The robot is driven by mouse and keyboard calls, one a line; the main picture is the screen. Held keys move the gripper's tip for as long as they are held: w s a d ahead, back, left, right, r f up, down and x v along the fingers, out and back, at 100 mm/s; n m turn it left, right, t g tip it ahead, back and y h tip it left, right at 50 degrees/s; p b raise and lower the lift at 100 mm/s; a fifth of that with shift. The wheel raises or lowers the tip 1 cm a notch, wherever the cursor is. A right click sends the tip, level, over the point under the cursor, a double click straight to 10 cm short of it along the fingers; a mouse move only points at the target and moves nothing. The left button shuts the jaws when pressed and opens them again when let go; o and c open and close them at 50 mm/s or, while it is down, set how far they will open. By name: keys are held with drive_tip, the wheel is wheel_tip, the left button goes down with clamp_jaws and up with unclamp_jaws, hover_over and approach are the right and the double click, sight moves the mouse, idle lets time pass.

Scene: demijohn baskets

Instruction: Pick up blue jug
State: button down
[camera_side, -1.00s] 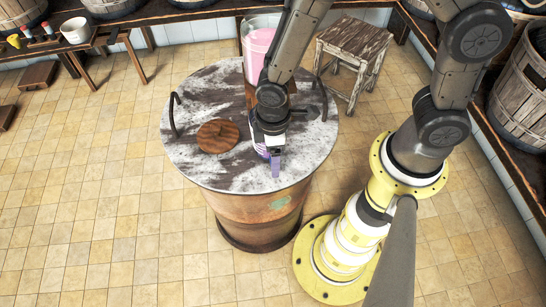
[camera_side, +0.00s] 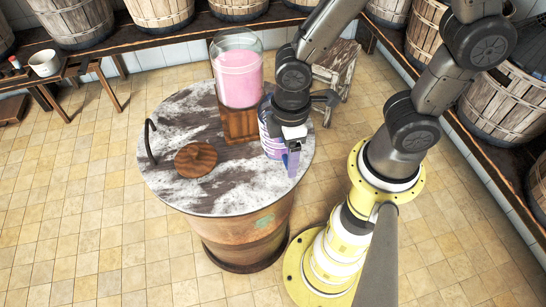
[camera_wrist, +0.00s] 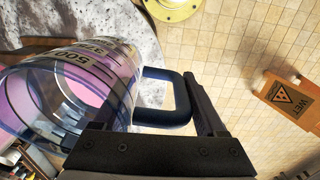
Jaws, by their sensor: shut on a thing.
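The blue jug (camera_wrist: 95,75) is clear with blue edges, dark measuring marks and a dark blue handle (camera_wrist: 168,108). In the wrist view it fills the left side, tilted in the picture, with a pink-purple tint inside. In the side view the jug (camera_side: 270,138) is at the right part of the round tabletop, partly hidden by my gripper (camera_side: 292,155). My gripper (camera_wrist: 170,118) is shut on the jug at its handle side. I cannot tell whether the jug's base touches the tabletop.
The round marbled tabletop (camera_side: 180,120) holds a wooden lid (camera_side: 196,159) and a glass vessel of pink liquid (camera_side: 239,75) on a wooden stand, close left of the jug. A wooden stool (camera_side: 335,70) stands behind. An orange wet-floor sign (camera_wrist: 285,98) lies at right in the wrist view.

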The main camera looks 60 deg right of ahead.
drive_tip(key=s+d+r, duration=0.2)
drive_tip(key=s+d, duration=0.1)
drive_tip(key=s, duration=0.2)
drive_tip(key=shift+r, duration=0.35)
